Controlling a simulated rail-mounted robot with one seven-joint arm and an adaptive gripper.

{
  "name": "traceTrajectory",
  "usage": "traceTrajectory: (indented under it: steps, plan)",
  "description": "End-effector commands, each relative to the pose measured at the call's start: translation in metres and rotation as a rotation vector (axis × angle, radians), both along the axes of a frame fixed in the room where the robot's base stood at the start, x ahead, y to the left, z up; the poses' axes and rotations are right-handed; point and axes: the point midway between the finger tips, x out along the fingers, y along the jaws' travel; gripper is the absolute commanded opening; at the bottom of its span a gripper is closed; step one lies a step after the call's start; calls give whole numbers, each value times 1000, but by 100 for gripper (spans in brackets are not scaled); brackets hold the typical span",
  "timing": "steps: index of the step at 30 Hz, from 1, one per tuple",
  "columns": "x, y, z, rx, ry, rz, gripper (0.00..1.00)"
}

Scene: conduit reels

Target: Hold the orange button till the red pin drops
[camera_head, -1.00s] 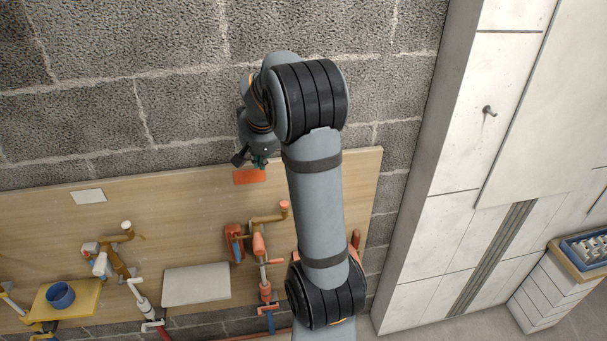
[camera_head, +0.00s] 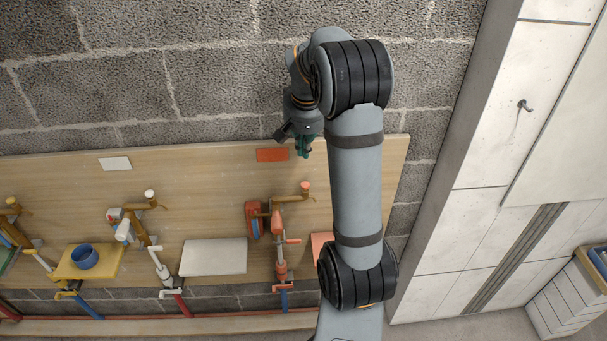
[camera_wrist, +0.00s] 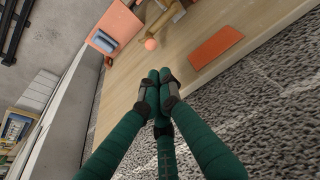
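An orange round knob (camera_head: 305,186), which looks like the button, tops a brown bent piece on the wooden panel. In the wrist view the knob (camera_wrist: 150,44) lies beyond my fingertips. A red tapered part (camera_head: 277,224) sits just below it on the same assembly; I cannot tell whether it is the red pin. My gripper (camera_head: 303,148) has dark green fingers and hangs above the knob in the picture, apart from it. In the wrist view my gripper (camera_wrist: 158,85) has its fingertips drawn together with nothing between them.
An orange plate (camera_head: 272,155) lies on the wooden panel (camera_head: 220,205) left of my gripper. Left of the assembly are a pale plate (camera_head: 213,257), a white-knobbed assembly (camera_head: 150,194) and a blue cup (camera_head: 84,257). A white cabinet wall (camera_head: 470,225) stands right.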

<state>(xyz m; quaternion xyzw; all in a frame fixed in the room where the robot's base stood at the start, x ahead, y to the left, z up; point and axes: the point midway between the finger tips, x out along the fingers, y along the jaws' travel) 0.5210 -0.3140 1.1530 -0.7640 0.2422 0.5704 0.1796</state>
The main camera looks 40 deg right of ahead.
Motion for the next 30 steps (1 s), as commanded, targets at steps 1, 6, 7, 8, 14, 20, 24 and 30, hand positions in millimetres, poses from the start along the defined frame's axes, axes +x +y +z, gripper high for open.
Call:
traceTrajectory:
  steps: [1, 6, 7, 8, 14, 20, 24, 30]
  plan:
    - [0, -1, -10, 4, 7, 0, 0]
    - [9, -7, -44, 4, 8, 0, 0]
    - [10, -8, -50, 4, 7, 0, 0]
    - [12, -9, -56, 3, 6, 0, 0]
    - [16, -12, -89, 3, 5, 0, 0]
    - [17, -12, -108, 1, 3, 1, 0]
    - [17, -13, -113, 0, 0, 0, 0]
    - [17, -13, -113, 0, 0, 0, 0]
